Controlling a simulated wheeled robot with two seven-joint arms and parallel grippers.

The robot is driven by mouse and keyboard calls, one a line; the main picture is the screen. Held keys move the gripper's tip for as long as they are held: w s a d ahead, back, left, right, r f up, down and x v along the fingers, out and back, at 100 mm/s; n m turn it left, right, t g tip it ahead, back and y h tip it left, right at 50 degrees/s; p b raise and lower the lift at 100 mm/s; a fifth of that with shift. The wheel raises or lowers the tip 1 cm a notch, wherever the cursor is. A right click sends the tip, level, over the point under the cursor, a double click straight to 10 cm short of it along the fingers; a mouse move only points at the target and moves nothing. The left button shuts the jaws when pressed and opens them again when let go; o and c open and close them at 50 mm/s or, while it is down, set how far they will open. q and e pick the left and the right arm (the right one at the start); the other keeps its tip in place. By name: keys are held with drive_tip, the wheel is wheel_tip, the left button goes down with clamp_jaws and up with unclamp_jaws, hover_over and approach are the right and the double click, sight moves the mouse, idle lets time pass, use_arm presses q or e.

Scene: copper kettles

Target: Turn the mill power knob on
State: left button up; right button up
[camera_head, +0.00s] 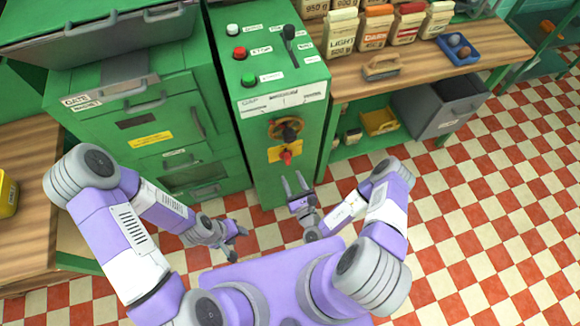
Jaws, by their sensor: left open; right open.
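A green control cabinet (240,150) stands in front of me. On its front face is a red knob (286,156) on a yellow plate, which looks like a power switch; its label is too small to read. Above it is a dark round knob (289,131) on a brass-coloured ring. My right gripper (294,183) is open and empty, fingers pointing up toward the cabinet, a little below the red knob in the picture and apart from it. My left gripper (239,243) is open and empty, lower and to the left, in front of the cabinet's foot.
The cabinet top carries white, red and green buttons (249,79) and a black lever (288,37). Green machinery with drawers (150,125) stands left. A wooden bench (430,70) with paper bags is at right, a grey bin (440,105) below. Checkered floor is free at right.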

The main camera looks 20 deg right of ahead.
sight(289, 161)
drive_tip(key=shift+m+h, duration=0.3)
drive_tip(key=shift+h, duration=0.4)
drive_tip(key=w, duration=0.2)
drive_tip(key=w+b, duration=0.1)
drive_tip(key=w, duration=0.1)
drive_tip(key=w+d+f+b, duration=0.1)
drive_tip(key=w, duration=0.2)
drive_tip(key=shift+w, duration=0.1)
clamp_jaws()
